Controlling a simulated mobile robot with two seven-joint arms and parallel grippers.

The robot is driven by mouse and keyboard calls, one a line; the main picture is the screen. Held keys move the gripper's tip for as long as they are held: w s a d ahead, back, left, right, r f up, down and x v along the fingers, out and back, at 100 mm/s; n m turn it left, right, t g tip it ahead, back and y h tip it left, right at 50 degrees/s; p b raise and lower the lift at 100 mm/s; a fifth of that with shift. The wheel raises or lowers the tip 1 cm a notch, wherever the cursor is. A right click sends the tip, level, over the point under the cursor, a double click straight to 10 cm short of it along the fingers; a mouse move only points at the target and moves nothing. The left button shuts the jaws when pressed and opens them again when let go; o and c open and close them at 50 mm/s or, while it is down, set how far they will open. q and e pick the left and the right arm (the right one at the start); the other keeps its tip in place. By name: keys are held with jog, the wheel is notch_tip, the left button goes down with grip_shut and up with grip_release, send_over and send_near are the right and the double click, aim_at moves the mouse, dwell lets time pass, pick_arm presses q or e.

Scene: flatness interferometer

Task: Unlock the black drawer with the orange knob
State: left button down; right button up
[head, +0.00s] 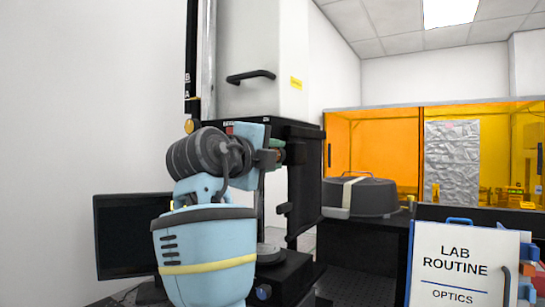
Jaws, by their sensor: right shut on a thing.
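My right arm, light blue with dark grey joints, rises from the bottom centre in the head view. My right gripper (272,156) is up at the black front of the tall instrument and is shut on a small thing. A small reddish-orange piece shows at the fingers and looks like the orange knob, mostly hidden by the gripper and wrist. The black housing (307,185) stands directly behind and to the right of the gripper. I cannot make out the outline of the black drawer there. My left gripper is not in view.
A white instrument cover with a black handle (251,76) stands above. A dark monitor (125,235) is at left. A round grey case (375,195) sits on a black bench. A white "LAB ROUTINE" board (455,262) stands at front right. Orange screens (375,145) are behind.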

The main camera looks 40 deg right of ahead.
jog(key=shift+r, duration=0.1)
dwell(0.3)
jog(key=o, duration=1)
jog(key=shift+d, duration=0.1)
jog(key=shift+c, duration=0.2)
